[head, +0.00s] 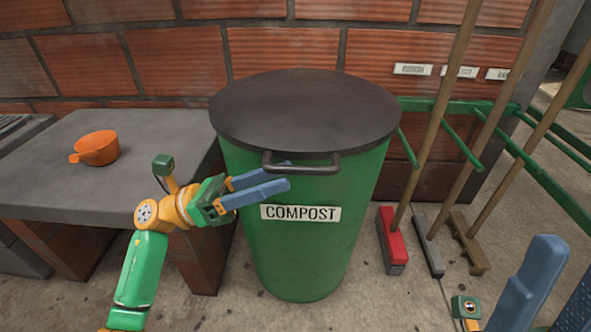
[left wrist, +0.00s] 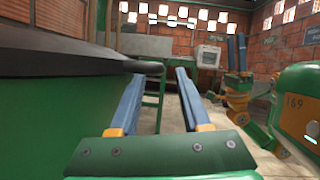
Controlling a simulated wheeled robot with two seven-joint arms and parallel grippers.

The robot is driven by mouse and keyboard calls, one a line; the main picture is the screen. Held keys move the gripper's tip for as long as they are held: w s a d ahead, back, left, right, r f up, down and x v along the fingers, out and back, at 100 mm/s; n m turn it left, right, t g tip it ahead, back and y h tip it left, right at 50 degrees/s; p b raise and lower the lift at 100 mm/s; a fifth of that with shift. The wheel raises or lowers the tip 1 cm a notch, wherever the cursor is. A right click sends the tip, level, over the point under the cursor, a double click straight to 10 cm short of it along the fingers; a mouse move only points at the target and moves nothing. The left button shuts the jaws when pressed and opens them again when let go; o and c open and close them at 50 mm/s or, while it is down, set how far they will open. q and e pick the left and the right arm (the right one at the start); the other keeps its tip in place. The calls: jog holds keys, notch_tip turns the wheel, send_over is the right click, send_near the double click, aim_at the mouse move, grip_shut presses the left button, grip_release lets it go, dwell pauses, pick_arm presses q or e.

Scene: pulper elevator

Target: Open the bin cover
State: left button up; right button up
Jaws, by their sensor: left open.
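The green bin (head: 300,245) carries a "COMPOST" label and stands upright in the middle of the head view. Its round dark cover (head: 305,105) lies flat on top, closed. A dark bar handle (head: 318,170) sticks out from the cover's front edge. My left gripper (head: 288,176) is open, with its blue fingertips at the left end of the handle. In the left wrist view, the handle (left wrist: 150,67) appears between the fingertips (left wrist: 158,76), but I cannot tell whether they touch it. My right gripper (head: 562,265) is open and empty at the lower right, away from the bin.
A grey bench (head: 45,170) with an orange pot (head: 96,148) stands left of the bin. On the right, several long-handled tools lean on a green rack (head: 465,108), including one with a red head (head: 391,240). A brick wall (head: 180,60) is behind. The floor in front is clear.

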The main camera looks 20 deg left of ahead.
aim_at(302, 167)
pick_arm(q)
jog(key=x, duration=0.4)
jog(key=shift+d+r, duration=0.15)
jog(key=shift+d, duration=0.15)
jog(key=shift+w, duration=0.1)
grip_shut()
dwell(1.0)
